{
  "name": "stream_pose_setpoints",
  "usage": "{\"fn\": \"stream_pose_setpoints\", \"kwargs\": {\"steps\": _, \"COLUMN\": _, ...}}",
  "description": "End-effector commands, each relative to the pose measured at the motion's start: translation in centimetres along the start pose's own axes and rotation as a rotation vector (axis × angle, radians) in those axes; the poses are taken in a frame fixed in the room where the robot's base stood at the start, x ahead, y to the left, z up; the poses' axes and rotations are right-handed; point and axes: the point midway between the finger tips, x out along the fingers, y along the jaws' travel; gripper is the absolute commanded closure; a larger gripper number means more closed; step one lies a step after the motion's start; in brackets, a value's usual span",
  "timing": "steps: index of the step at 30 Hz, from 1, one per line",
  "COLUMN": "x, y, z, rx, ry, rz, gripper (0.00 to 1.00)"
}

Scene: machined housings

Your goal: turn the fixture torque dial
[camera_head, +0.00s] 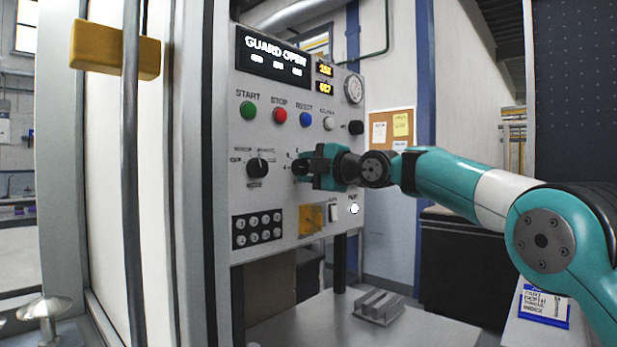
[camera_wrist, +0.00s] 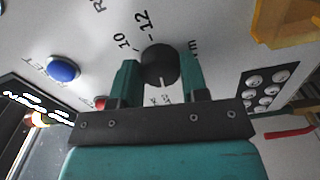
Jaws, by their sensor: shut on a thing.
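The torque dial (camera_wrist: 160,64) is a round black knob on the light panel face. In the wrist view it sits between the two fingers of my gripper (camera_wrist: 160,80), which are shut on it. Its white pointer mark faces down in that view, toward my gripper's body. Printed numbers 10 and 12 show above it, and other markings are partly hidden by the fingers. In the head view my gripper (camera_head: 303,168) reaches the panel from the right and covers most of the dial.
The control panel (camera_head: 290,202) carries green (camera_head: 248,110), red (camera_head: 279,116) and blue (camera_head: 305,119) buttons above. A black selector knob (camera_head: 257,167) is left of my gripper. A yellow square (camera_head: 311,219) lies below. An open door with a yellow handle (camera_head: 115,49) stands left.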

Motion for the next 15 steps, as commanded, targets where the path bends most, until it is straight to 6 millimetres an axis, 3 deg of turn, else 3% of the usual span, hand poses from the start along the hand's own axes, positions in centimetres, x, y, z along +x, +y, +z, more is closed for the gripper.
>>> {"fn": "stream_pose_setpoints", "kwargs": {"steps": 15, "x": 0.02, "y": 0.03, "z": -0.04, "rx": -0.145, "ry": 0.001, "rz": 0.001, "gripper": 0.83}}
